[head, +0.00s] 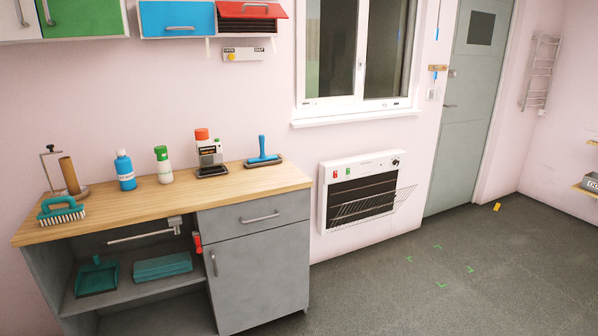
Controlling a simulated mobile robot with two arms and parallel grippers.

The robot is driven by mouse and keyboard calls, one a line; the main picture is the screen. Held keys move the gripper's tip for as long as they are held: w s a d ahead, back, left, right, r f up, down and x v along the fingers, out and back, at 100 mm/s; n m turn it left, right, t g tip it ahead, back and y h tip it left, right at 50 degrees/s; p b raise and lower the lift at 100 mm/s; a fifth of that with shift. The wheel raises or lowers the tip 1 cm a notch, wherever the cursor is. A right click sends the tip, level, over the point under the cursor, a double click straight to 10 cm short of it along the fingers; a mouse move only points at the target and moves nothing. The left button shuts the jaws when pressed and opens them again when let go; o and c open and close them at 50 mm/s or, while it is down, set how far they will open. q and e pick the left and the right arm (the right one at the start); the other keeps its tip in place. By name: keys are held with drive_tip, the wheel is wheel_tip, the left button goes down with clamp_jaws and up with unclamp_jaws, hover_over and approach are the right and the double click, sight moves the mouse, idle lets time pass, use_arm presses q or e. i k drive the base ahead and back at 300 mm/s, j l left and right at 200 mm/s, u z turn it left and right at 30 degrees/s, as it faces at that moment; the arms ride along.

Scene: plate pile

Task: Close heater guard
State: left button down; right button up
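The white wall heater (325,205) is fixed low on the pink wall, below the window and to the right of the counter. Its front has a dark opening, with red and green marks at the upper left and a dark knob at the upper right. The wire heater guard (372,204) stands out from the heater front, tilted outward into the room, with its right end reaching past the heater's right edge. The guard is apart from the heater face along its outer edge. Neither of my grippers is in view.
A wood-topped grey counter (110,212) stands left of the heater, holding bottles, a brush and a squeegee. A grey door (470,120) is to the right. The dark floor (480,270) before the heater is clear, with green corner marks.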

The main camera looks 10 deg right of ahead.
sight(394, 196)
drive_tip(key=i+l+z, duration=0.1)
drive_tip(key=i+z, duration=0.25)
drive_tip(key=i, duration=0.25)
drive_tip(key=i+z, duration=0.35)
drive_tip(key=i, duration=0.2)
drive_tip(key=i+j+z, duration=0.2)
drive_tip(key=i+z, duration=0.15)
drive_tip(key=i, duration=0.25)
